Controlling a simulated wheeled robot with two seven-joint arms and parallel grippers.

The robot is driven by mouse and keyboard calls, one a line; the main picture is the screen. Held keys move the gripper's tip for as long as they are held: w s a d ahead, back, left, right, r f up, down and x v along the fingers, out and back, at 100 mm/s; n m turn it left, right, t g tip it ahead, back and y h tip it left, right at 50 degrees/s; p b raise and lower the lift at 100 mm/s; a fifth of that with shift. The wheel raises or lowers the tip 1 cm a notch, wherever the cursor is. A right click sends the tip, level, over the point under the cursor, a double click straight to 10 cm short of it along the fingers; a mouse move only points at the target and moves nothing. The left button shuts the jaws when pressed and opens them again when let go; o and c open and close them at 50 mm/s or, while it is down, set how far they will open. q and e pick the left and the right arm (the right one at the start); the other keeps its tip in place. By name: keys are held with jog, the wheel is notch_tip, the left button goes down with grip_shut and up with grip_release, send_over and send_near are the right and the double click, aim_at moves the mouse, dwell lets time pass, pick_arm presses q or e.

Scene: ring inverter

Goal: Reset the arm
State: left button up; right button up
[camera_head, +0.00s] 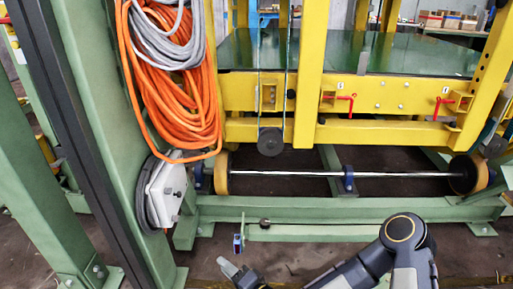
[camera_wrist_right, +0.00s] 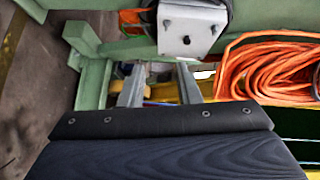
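My right arm (camera_head: 403,232) is bent at the bottom of the head view, with its forearm reaching left. My right gripper (camera_head: 236,271) is low in the head view, in front of the green base beam. In the right wrist view the two grey fingers of the right gripper (camera_wrist_right: 160,80) stand apart with nothing held between them. A white box (camera_wrist_right: 190,28) on the green frame lies just beyond the fingers in that view; it also shows in the head view (camera_head: 165,192). My left gripper is not in view.
Orange cable (camera_head: 185,105) and grey cable (camera_head: 172,40) hang on the green post (camera_head: 100,100) at left. A yellow frame (camera_head: 250,95) with red handles stands behind, above a wheeled axle (camera_head: 290,174). Open floor shows lower right.

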jog(key=s+d+r+n+g+h+p, duration=0.1)
jog(key=s+d+r+n+g+h, duration=0.25)
jog(key=d, duration=0.75)
jog(key=d+r+n+g+h, duration=0.1)
jog(key=d+r+n+h, duration=0.2)
jog(key=d+r+h, duration=0.55)
jog(key=s+d+r+g+y, duration=0.1)
jog(key=s+d+r, duration=0.15)
jog(key=s, duration=0.35)
jog(key=s+d+r+m+y+p, duration=0.1)
jog(key=s+d, duration=0.2)
jog(key=s, duration=0.2)
jog(key=s+d+r+g+y, duration=0.1)
jog(key=s+d+r, duration=0.15)
jog(key=s, duration=0.35)
notch_tip(320, 180, up, 38)
jog(key=p, duration=3.8)
jog(key=shift+s+d+f, duration=0.25)
jog(key=shift+s+d, duration=0.05)
jog(key=shift+d, duration=0.1)
